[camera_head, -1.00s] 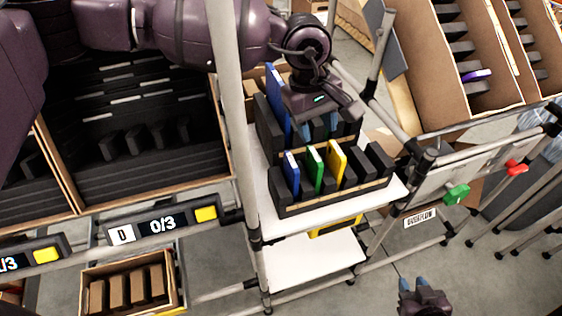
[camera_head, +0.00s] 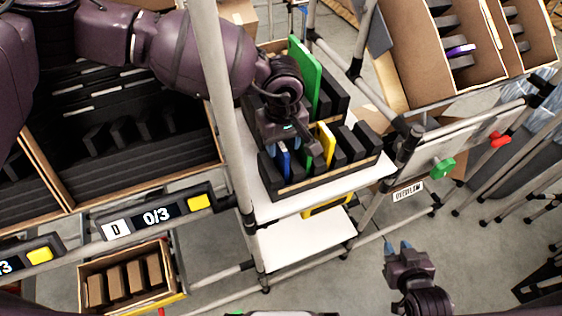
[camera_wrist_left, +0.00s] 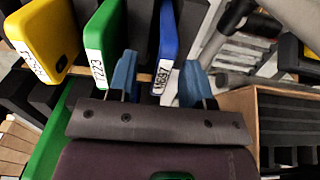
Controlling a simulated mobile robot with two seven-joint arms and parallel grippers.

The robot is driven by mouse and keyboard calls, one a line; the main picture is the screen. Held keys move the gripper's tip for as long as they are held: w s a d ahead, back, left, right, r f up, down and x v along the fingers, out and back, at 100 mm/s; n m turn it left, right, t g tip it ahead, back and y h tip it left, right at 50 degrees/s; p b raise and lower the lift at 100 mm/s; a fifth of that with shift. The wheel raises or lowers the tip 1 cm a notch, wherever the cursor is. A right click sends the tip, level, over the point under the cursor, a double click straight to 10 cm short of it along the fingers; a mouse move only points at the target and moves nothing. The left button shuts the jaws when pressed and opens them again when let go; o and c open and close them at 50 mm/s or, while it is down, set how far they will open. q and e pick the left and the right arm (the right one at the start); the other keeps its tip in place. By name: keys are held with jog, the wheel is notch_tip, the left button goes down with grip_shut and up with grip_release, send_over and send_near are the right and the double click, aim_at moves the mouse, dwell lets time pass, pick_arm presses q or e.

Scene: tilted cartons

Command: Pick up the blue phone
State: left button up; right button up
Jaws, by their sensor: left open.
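The blue phone (camera_head: 284,162) stands upright in a slot of the front black rack on the white shelf. My left gripper (camera_head: 292,148) is above that rack, open, and partly hides the phone in the head view. In the left wrist view, the blue phone (camera_wrist_left: 168,45), with a white label, shows between the two blue fingertips of my left gripper (camera_wrist_left: 158,80). A gap remains on both sides. My right gripper (camera_head: 399,246) is low at the right, away from the rack; its finger gap is too small to judge.
A green phone (camera_wrist_left: 100,45) and a yellow phone (camera_wrist_left: 48,40) stand beside the blue one. A taller green phone (camera_head: 304,72) stands in the rack behind. A metal post (camera_head: 218,110) rises left of the shelf. Cardboard bins (camera_head: 425,60) are at the back right.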

aim_at(281, 164)
pick_arm(q)
notch_tip(281, 164, down, 4)
jog(key=shift+a+f+p, duration=0.1)
jog(key=shift+p, duration=0.3)
grip_shut()
